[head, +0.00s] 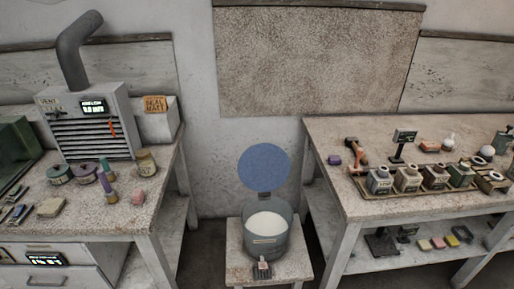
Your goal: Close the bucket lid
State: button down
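The bucket (264,246) is a grey round container standing on a small low table between two larger tables. Pale white material shows inside it. Its round blue lid (264,167) stands upright at the bucket's back edge, so the bucket is open. A small label is on the bucket's front. My gripper is not in view.
The small table (236,270) has a small dark object (262,270) in front of the bucket. The left table (60,222) holds a vent unit (90,125) and jars. The right table (330,135) holds a tray of several containers. Narrow floor gaps flank the small table.

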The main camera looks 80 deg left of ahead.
aim_at(264, 167)
jog(key=z, duration=0.35)
jog(key=k, duration=0.55)
jog(key=u, duration=2.95)
jog(key=i, duration=1)
jog(key=u, duration=0.05)
